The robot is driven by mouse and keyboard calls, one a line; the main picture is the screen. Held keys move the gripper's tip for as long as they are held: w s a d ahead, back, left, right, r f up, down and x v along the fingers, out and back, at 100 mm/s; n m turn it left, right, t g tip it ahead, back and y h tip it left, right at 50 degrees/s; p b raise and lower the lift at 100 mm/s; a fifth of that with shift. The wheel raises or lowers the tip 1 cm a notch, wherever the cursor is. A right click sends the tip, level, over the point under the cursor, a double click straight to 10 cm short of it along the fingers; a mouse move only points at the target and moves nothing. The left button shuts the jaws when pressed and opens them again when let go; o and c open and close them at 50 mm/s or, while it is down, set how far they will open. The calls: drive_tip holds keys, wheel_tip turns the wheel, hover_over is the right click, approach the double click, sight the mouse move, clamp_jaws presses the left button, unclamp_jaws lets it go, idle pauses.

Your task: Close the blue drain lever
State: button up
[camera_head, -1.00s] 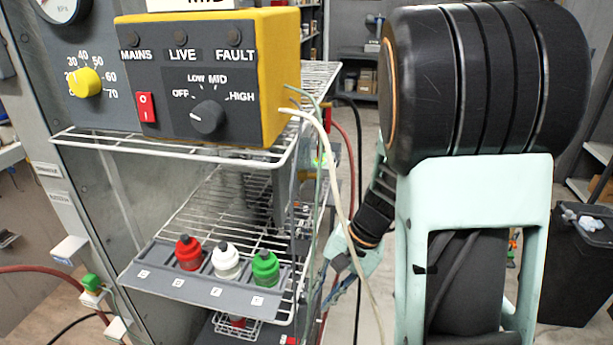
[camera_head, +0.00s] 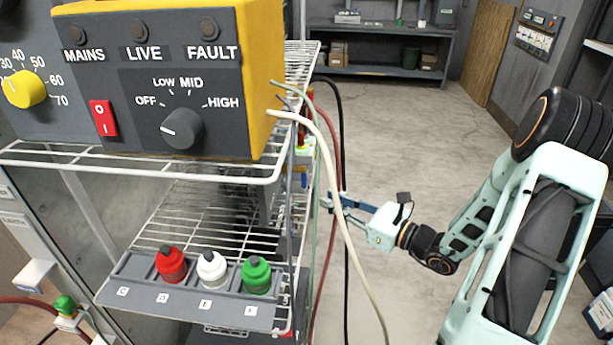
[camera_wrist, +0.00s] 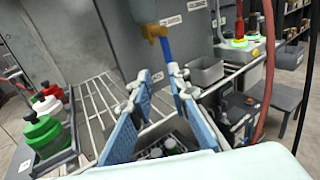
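The blue drain lever (camera_wrist: 167,48) hangs downward from a brass valve (camera_wrist: 152,31) under a grey vessel in the wrist view. In the head view a small blue piece (camera_head: 303,178) beside the rack's right edge looks like the same lever. My gripper (camera_wrist: 160,78) is open, with its two blue fingers apart and nothing between them. The lever stands ahead of the fingertips, near the right one in the picture; I cannot tell the exact gap. In the head view my gripper (camera_head: 335,203) reaches left toward the rack's right side, partly behind hanging cables.
A wire rack (camera_head: 190,215) carries red (camera_head: 171,265), white (camera_head: 212,270) and green (camera_head: 257,275) bottles in a holder. A yellow control box (camera_head: 265,70) sits above. Red and black hoses (camera_wrist: 268,60) hang to the right. Grey bins (camera_wrist: 205,72) lie beyond my fingers.

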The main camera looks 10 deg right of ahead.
sight(304, 188)
drive_tip(key=shift+m+t, duration=0.3)
drive_tip(key=shift+m, duration=0.1)
drive_tip(key=x, duration=0.3)
drive_tip(key=p+x, duration=0.1)
drive_tip(key=x, duration=0.3)
drive_tip(key=d+x, duration=0.1)
drive_tip(key=x, duration=0.2)
drive_tip(key=shift+w+a, duration=0.2)
drive_tip(key=shift+w, duration=0.4)
clamp_jaws()
